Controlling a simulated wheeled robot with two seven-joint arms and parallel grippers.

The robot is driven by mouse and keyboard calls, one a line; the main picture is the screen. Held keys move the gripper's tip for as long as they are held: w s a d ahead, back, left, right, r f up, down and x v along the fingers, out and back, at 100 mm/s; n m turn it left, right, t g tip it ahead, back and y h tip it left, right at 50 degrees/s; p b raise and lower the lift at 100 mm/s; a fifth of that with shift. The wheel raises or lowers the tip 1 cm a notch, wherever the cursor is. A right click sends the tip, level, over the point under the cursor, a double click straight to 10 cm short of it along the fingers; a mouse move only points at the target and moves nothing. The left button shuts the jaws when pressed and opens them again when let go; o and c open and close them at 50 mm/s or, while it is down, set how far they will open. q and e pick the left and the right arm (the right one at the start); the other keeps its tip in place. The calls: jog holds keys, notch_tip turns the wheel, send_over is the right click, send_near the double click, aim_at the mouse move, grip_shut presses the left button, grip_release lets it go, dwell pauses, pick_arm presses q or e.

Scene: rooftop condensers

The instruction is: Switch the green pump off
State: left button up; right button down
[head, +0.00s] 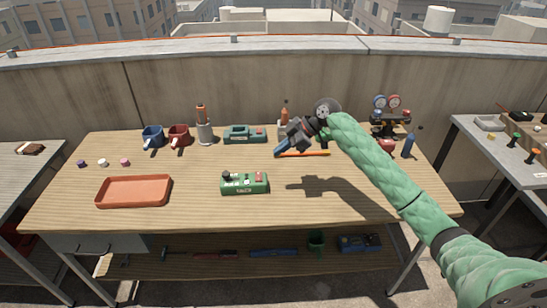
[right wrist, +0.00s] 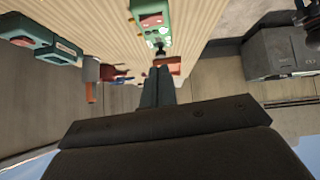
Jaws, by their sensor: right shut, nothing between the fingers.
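A green box (head: 244,183) with a red switch, pale markings and a black knob sits at the front middle of the table; it also shows at the top of the right wrist view (right wrist: 152,18). A teal-green device (head: 245,134) with a handle-like top stands behind it; I cannot tell for certain which one is the pump. The switch position is too small to read. My right gripper (head: 278,153) is shut and empty, above the table, to the right of and behind the green box, apart from it. Its fingers show in the right wrist view (right wrist: 158,78). My left gripper is not in view.
An orange stick (head: 314,153) lies near my right gripper. A terracotta tray (head: 133,191) is at front left. Blue (head: 153,136) and red (head: 179,136) mugs and a grey holder (head: 205,132) stand at back left. Gauges (head: 387,103) stand at back right. The front right tabletop is clear.

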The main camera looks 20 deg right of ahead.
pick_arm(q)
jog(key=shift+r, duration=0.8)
pick_arm(e)
jog(key=shift+s+d+r, duration=0.15)
jog(key=shift+d+r, duration=0.25)
